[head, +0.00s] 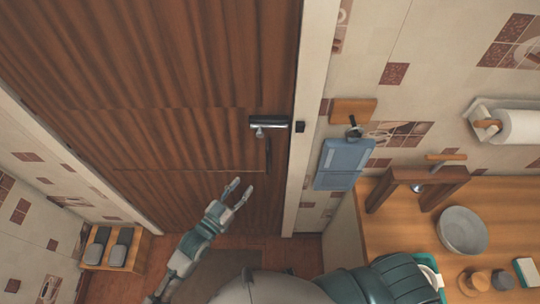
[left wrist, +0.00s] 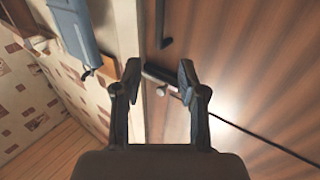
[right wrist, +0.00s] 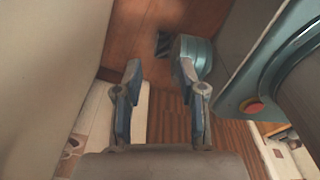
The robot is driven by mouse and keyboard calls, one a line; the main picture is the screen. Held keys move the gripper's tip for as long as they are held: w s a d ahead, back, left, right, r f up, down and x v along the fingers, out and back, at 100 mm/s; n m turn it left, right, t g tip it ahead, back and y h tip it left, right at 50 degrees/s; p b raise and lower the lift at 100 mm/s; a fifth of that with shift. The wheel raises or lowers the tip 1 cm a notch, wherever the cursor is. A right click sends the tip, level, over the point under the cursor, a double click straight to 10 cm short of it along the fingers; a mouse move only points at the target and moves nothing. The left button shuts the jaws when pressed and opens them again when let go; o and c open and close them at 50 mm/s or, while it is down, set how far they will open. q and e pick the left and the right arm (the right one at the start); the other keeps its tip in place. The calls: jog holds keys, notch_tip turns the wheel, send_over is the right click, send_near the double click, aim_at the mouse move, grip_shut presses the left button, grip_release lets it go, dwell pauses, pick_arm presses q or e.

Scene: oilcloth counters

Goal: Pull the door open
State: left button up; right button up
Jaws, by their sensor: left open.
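The brown wooden door (head: 160,70) stands in its pale frame and looks shut. In the left wrist view the handle (left wrist: 162,78) shows between and beyond the fingertips, partly covered by the right finger. My left gripper (head: 241,188) is open and empty, in front of the door, below and left of the handle in the head view. My right gripper (right wrist: 159,78) shows only in its own wrist view, open with nothing between its fingers, away from the door handle.
A wooden counter (head: 500,195) holds a grey bowl (head: 461,230) and a wooden stand (head: 412,183). A low shoe rack (head: 140,250) stands at the left.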

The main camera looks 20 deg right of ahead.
pick_arm(q)
send_near(267, 158)
jog(key=d, duration=0.1)
jog(key=p+x, duration=0.1)
jog(key=x, duration=0.7)
jog(key=shift+w+d+f, duration=0.1)
jog(key=shift+w+d, duration=0.3)
jog(key=shift+w, duration=0.45)
jog(key=shift+a, duration=0.25)
jog(key=shift+d, duration=0.15)
jog(key=c, duration=0.4)
jog(key=shift+d, duration=0.2)
jog(key=c, duration=0.4)
jog(key=shift+d, duration=0.1)
grip_shut()
jog(key=shift+w, duration=0.1)
pick_arm(e)
jog(key=shift+w+d+r, duration=0.1)
jog(key=shift+d+r, duration=0.1)
jog(key=shift+d, duration=0.25)
jog(key=shift+d+r, duration=0.2)
jog(key=shift+d, duration=0.25)
